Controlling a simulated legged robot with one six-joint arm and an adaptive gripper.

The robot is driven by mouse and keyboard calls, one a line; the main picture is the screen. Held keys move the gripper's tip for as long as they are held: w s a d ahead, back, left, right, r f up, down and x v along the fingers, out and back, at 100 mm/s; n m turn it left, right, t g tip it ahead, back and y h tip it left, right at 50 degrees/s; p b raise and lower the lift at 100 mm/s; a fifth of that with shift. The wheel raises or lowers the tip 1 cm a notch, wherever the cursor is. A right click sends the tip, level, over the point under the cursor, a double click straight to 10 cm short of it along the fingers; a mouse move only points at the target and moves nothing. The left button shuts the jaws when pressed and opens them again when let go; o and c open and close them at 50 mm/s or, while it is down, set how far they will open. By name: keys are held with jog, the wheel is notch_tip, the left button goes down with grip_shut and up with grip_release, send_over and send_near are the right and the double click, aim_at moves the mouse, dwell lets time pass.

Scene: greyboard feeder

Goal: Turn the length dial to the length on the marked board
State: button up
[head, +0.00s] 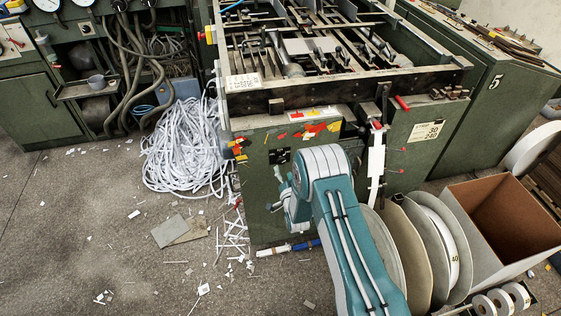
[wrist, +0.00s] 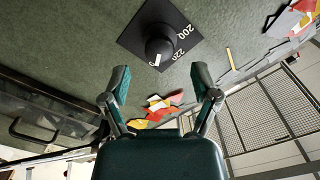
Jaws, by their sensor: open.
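The length dial (wrist: 160,45) is a round black knob on a black square plate, fixed to a green panel. In the wrist view its white mark points to the lower left, and 200 and 220 show on the plate at its right. The dial plate is small in the head view (head: 279,156). My gripper (wrist: 162,78) is open and empty, its fingers apart just below the dial and not around it. In the head view my gripper (head: 288,203) is partly hidden by my arm. A pale card (head: 425,131) on the machine seems to read 30 and 240. I cannot tell which board is marked.
Red, yellow and white scraps (head: 318,130) stick to the panel near the dial. Discs (head: 415,245) and an open box (head: 505,225) stand at the right.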

aim_at(282, 163)
jog(key=x, duration=0.4)
jog(key=shift+w+d, duration=0.1)
jog(key=shift+d, duration=0.25)
jog(key=shift+w+a, duration=0.45)
jog(key=shift+w, duration=0.2)
jog(key=shift+d, duration=0.15)
grip_shut()
